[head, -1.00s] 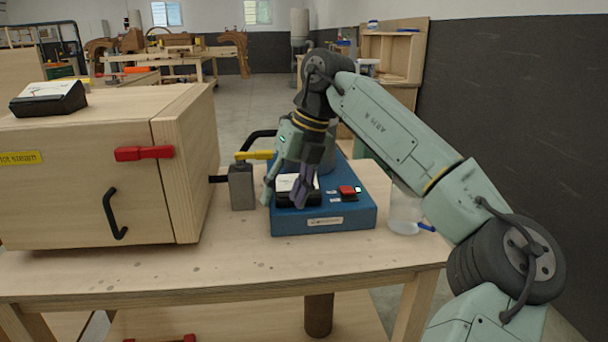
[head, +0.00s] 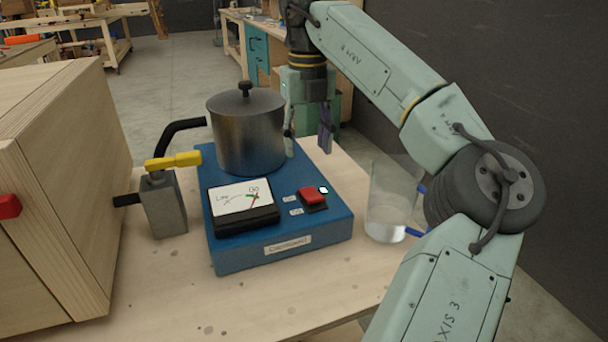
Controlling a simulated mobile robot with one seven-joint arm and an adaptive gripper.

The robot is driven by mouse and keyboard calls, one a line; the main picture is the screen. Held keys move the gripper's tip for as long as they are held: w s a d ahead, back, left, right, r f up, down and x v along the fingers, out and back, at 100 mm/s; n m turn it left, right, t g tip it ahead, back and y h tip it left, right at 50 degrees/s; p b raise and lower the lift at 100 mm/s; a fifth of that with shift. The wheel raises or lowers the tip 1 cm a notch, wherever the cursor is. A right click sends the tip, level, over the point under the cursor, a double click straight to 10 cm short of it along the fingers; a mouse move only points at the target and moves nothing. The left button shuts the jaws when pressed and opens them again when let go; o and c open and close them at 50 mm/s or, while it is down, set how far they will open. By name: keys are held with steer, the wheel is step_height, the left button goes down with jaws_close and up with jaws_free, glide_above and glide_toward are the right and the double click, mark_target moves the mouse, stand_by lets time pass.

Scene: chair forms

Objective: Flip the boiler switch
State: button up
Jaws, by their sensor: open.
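The boiler has a blue base (head: 283,252) on the wooden table, with a lidded metal pot (head: 247,130) standing on its back part. The red boiler switch (head: 312,196) is on the base's top at the right, beside a small lit white indicator (head: 323,189). A dial gauge (head: 241,203) with a needle sits left of the switch. My gripper (head: 308,142) is open and empty. In the picture it appears above and behind the switch, beside the pot's right side, apart from the switch.
A grey valve block with a yellow lever (head: 173,161) stands left of the boiler, by a black pipe. A clear beaker (head: 392,200) with some liquid stands to the right, near my arm. A wooden box (head: 60,190) fills the left. The table front is clear.

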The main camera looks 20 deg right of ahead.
mark_target(307, 188)
step_height(307, 188, down, 9)
steer(key=shift+r+p, duration=0.1)
steer(key=shift+p, duration=0.2)
steer(key=shift+c, duration=0.3)
